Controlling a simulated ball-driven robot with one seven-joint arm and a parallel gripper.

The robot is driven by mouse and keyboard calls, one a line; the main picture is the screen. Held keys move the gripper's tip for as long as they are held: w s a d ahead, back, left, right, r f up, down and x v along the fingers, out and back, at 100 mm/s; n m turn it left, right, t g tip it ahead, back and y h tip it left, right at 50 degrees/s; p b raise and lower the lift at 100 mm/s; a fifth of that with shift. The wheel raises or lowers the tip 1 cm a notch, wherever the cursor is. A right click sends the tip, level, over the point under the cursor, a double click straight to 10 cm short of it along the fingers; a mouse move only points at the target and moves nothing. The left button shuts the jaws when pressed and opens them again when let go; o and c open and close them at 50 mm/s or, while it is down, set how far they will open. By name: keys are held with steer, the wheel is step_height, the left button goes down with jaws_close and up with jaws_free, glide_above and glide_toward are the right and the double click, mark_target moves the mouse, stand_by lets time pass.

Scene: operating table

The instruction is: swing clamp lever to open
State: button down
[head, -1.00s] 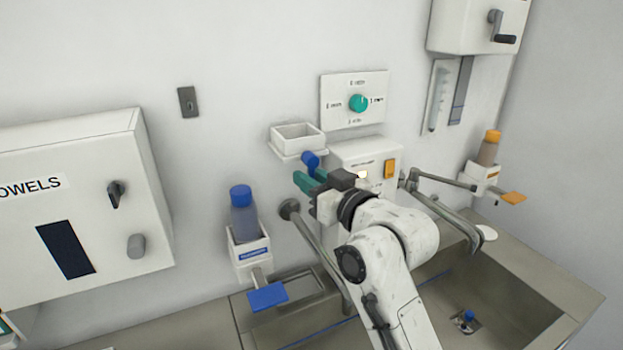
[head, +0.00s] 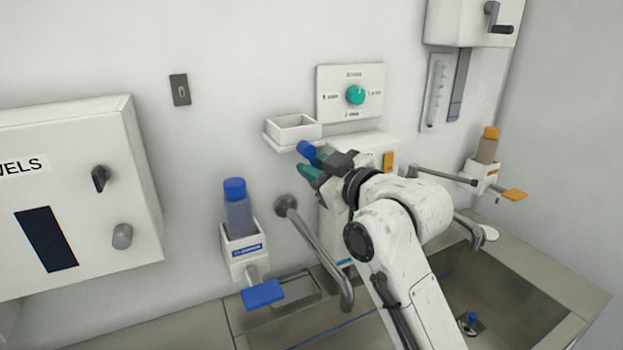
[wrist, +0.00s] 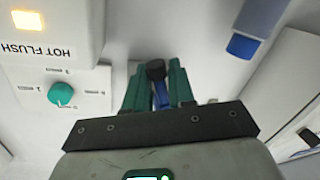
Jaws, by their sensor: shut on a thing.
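The clamp lever is a small blue handle (head: 307,151) just below the white wall tray, at the middle of the head view. My gripper (head: 313,168), with green fingers, is at the lever and shut on it. In the wrist view the green fingers (wrist: 155,84) stand on either side of the blue lever (wrist: 161,96), with a black rounded piece (wrist: 155,70) beyond it between the tips. The lever's mount is mostly hidden by my gripper.
A white tray (head: 292,132) is right above my gripper. A dial panel (head: 336,94) and white box (head: 372,146) are close to the right. A blue-capped bottle (head: 238,210) and a metal spout (head: 318,250) are left and below. The sink (head: 510,290) is below right.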

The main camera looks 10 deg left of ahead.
steer(key=shift+w+d+r+n+h+b, duration=0.1)
steer(key=shift+w+d+n+h+b, duration=0.15)
steer(key=shift+n, duration=0.4)
steer(key=shift+d+r+n+h+b, duration=0.1)
steer(key=shift+n+b, duration=0.25)
steer(key=shift+n, duration=0.3)
steer(key=c, duration=1.1)
jaws_free()
steer(key=shift+r, duration=0.1)
